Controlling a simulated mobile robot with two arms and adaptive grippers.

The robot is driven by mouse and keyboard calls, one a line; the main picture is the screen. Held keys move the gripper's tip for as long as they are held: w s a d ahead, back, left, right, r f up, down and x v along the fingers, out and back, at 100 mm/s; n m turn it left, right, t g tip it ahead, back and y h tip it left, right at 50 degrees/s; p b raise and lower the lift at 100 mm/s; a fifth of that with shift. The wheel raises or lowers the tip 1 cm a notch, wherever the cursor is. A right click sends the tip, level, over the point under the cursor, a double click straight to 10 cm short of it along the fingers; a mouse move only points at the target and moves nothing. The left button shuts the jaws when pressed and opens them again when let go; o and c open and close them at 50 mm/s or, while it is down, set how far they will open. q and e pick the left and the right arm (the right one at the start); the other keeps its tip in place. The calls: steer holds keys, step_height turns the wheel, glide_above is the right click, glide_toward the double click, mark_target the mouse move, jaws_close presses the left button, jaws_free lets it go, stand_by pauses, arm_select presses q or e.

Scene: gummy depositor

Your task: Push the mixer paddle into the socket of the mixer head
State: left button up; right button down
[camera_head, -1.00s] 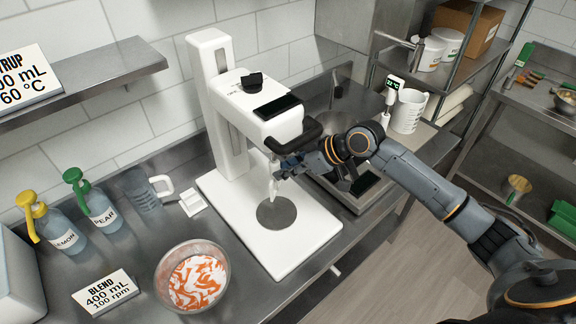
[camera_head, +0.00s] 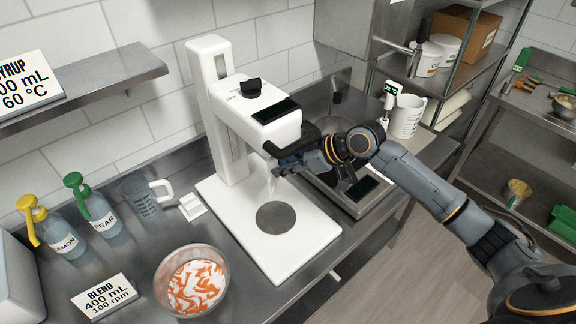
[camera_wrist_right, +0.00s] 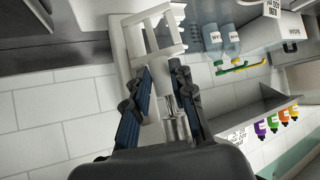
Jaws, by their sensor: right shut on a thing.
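The white mixer (camera_head: 262,108) stands on the counter, its head overhanging a white base with a grey round plate (camera_head: 276,217). My right gripper (camera_head: 279,168) is beneath the front of the head, shut on the mixer paddle (camera_head: 271,186). The white paddle hangs roughly upright above the plate. In the right wrist view, the paddle's barred frame (camera_wrist_right: 152,38) lies beyond my two fingers (camera_wrist_right: 160,82). A metallic cylinder (camera_wrist_right: 177,128) shows between the fingers, close to the shaft. The socket's opening is hidden, and I cannot tell how far the shaft is in. My left gripper is out of view.
A glass bowl (camera_head: 191,281) of orange and white mix stands at the front left, beside the BLEND sign (camera_head: 105,296). Pump bottles (camera_head: 98,218) and a measuring jug (camera_head: 143,197) stand at left. A scale (camera_head: 352,197) is close on the right, beneath my arm.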

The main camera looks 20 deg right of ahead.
steer(key=shift+a+r, duration=0.15)
steer(key=shift+r, duration=0.7)
steer(key=shift+w+f, duration=0.1)
steer(key=shift+w, duration=0.1)
steer(key=shift+w+r, duration=0.1)
steer(key=shift+r, duration=0.2)
steer(key=shift+f, duration=0.1)
steer(key=shift+f+b, duration=0.55)
steer(key=shift+f, duration=0.1)
steer(key=shift+f, duration=0.1)
steer(key=shift+s, duration=0.2)
